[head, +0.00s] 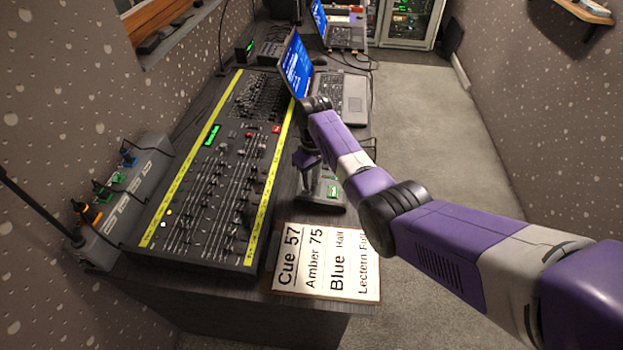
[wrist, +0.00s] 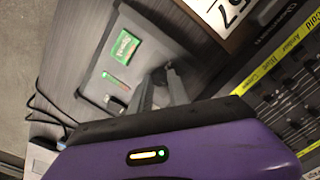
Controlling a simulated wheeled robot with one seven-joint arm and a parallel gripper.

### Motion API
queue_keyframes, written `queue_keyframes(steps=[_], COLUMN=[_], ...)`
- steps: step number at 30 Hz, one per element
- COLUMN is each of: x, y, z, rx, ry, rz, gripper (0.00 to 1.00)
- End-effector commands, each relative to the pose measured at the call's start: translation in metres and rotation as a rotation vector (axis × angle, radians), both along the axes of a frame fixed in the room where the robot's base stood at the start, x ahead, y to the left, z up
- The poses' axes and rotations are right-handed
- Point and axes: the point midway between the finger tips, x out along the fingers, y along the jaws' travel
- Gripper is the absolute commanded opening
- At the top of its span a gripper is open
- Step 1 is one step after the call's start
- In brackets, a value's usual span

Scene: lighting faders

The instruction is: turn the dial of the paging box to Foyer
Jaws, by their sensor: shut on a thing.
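The paging box (head: 328,202) is a small dark grey box on the desk, right of the lighting console. It also shows in the wrist view (wrist: 140,28), with a lit green display (wrist: 119,49) whose small text is too blurred to read for sure. My gripper (head: 311,186) points down at the left part of the box. In the wrist view my gripper's fingers (wrist: 162,84) are close together at the box top, shut on the dial. The dial itself is hidden by the fingers, so its pointer cannot be seen.
The lighting console (head: 215,165) with many faders stands just left of the box. A printed cue card (head: 325,285) lies in front of it. An open laptop (head: 350,100) stands behind it, with cables at the right. The floor aisle right of the desk is clear.

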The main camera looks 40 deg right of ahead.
Motion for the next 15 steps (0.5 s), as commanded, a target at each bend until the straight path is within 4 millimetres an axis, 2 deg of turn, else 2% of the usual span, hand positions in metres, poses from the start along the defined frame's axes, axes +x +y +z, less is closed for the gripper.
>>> queue_keyframes(steps=[15], x=[0.0003], y=[-0.0006], z=[0.0008], rx=[0.007], ry=[0.006], rz=[-0.067], gripper=[0.00])
